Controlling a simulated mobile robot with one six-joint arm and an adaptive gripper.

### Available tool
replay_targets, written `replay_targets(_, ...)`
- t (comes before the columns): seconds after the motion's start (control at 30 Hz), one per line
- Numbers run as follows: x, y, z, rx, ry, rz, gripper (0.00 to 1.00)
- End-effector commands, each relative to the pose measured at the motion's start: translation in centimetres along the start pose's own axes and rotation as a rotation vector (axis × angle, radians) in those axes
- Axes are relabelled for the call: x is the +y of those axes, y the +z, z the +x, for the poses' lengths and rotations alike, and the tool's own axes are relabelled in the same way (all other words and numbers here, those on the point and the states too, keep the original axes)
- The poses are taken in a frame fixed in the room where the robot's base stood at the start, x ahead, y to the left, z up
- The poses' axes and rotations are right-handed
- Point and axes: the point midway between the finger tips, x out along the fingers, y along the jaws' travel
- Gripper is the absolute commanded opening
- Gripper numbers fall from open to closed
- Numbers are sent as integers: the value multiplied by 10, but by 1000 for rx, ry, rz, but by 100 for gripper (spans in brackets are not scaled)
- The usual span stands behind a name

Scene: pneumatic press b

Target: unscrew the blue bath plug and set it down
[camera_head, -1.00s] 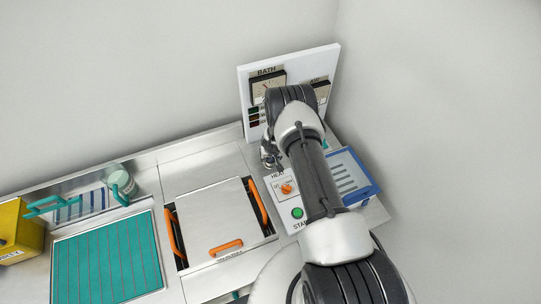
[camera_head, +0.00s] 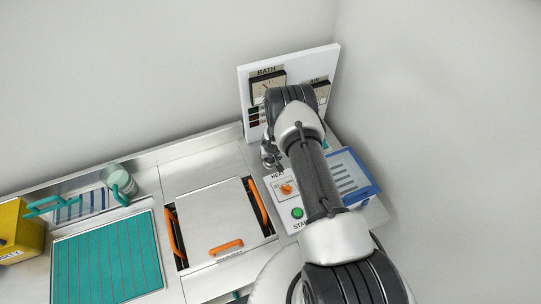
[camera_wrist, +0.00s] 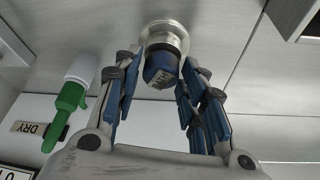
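The blue bath plug (camera_wrist: 162,68) shows in the wrist view, seated in a round silver metal fitting (camera_wrist: 164,37) on a pale panelled surface. My gripper (camera_wrist: 160,75) is open, with one blue-padded finger on each side of the plug. A gap shows between the left finger and the plug; the right finger is closer, and I cannot tell whether it touches. In the head view my gripper (camera_head: 268,154) is small beside the control panel, partly behind my arm, and the plug cannot be made out there.
In the head view, the upright BATH gauge panel (camera_head: 246,95), the control box (camera_head: 273,184) and an orange-handled lid (camera_head: 215,215) are close by.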

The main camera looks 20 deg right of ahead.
Motion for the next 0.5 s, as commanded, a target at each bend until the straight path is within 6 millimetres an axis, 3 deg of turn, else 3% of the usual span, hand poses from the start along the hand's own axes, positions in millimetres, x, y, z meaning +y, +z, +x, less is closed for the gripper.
replay_targets(0.37, 0, 0, 0, 0, 0, 0, 10)
replay_targets(0.4, 0, 0, 0, 0, 0, 0, 31)
replay_targets(0.5, 0, 0, 0, 0, 0, 0, 38)
